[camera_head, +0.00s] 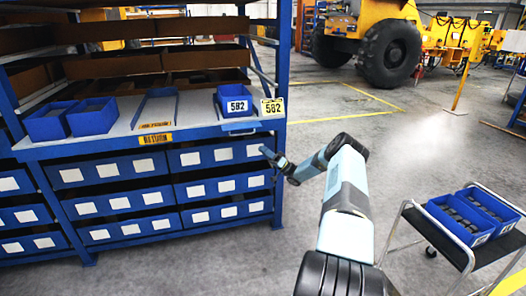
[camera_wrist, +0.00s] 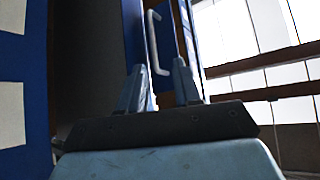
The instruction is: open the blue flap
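My gripper is at that flap's right end, beside the blue rack post. In the wrist view, a pale bar handle (camera_wrist: 152,40) stands on a narrow blue panel (camera_wrist: 163,30). My gripper (camera_wrist: 158,68) has its two fingers apart, with the handle's lower end seen between them. I cannot tell whether the fingers touch the handle.
A trolley (camera_head: 405,225) with blue bins is at the lower right. Open floor (camera_head: 340,110) lies right of the rack.

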